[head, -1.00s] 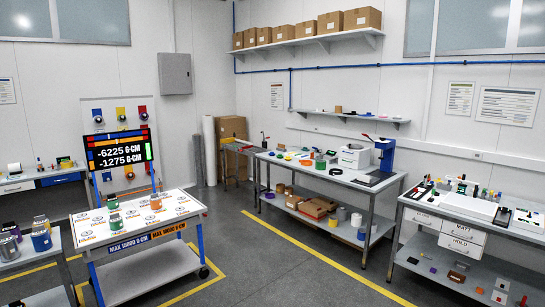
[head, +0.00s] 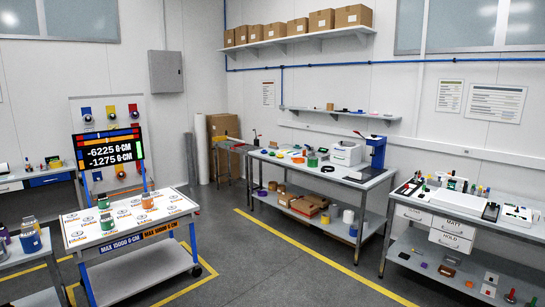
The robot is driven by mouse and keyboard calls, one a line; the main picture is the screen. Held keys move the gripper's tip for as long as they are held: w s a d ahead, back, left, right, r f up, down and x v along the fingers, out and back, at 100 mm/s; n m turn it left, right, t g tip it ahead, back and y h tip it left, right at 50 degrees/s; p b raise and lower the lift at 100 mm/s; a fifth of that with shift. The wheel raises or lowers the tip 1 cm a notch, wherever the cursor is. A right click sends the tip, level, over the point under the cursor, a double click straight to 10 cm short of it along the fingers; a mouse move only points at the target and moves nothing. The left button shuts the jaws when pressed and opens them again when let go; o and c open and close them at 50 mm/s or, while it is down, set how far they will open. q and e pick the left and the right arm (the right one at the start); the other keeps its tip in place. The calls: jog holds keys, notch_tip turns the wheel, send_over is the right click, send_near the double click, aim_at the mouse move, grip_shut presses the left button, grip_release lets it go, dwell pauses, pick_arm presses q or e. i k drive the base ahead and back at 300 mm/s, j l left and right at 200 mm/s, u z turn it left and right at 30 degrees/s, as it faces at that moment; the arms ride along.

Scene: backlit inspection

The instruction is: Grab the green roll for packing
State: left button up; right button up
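A small green object (head: 312,159), which looks like the green roll, stands on the middle workbench (head: 345,179) against the back wall. It is small at this distance, so its exact shape is hard to tell. Small orange and dark items lie to its left on the same bench. Green-coloured containers (head: 103,201) also stand on the cart at the left. Neither of my grippers shows in the head view.
A wheeled cart (head: 130,232) with a display stands at the left. A white box-shaped machine (head: 347,152) and a blue press (head: 376,152) stand on the middle bench. Another bench (head: 470,213) is at the right. Open grey floor (head: 270,275) with yellow lines lies ahead.

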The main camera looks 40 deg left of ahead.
aim_at(312, 161)
jog(key=i+j+u, duration=0.1)
jog(key=u, duration=0.8)
jog(key=i+u, duration=0.15)
jog(key=u, duration=0.3)
jog(key=i, duration=4.1)
jog(key=i+j, duration=0.1)
jog(key=i, duration=4)
jog(key=i+z, duration=0.15)
jog(key=z, duration=0.35)
jog(key=i+z, duration=0.1)
jog(key=z, duration=0.4)
jog(key=i+j+z, duration=0.1)
jog(key=z, duration=0.4)
jog(key=i+j+z, duration=0.1)
jog(key=z, duration=0.4)
